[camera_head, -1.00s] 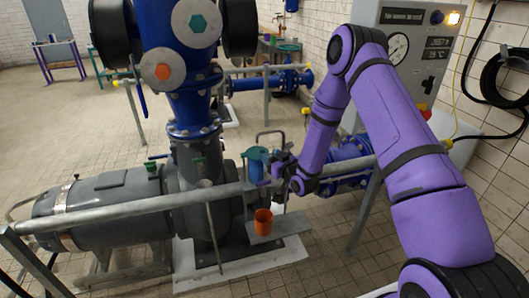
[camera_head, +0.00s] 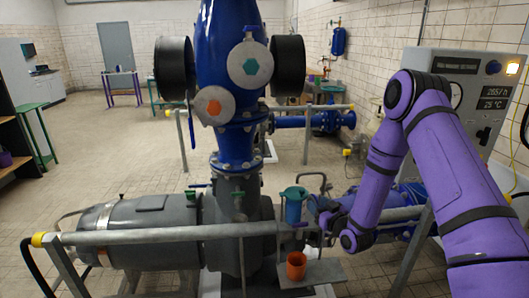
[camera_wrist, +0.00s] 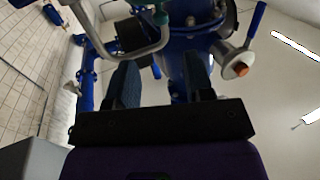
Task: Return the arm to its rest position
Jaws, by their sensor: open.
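My purple arm (camera_head: 436,140) reaches in from the right in the head view, bent at a high elbow, with its forearm hanging down. My gripper (camera_head: 312,212) is small and dark there, beside the blue cup-shaped part with a green top (camera_head: 294,205) by the railing. I cannot tell from this view whether they touch. In the wrist view the two dark fingers of my gripper (camera_wrist: 158,85) stand apart with nothing between them. Blue piping shows beyond them.
A grey railing (camera_head: 160,234) runs across the front of the pump (camera_head: 140,220). An orange cup (camera_head: 296,265) stands on a small plate (camera_head: 325,272) below my gripper. A control cabinet (camera_head: 480,100) stands behind my arm. The floor at left is open.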

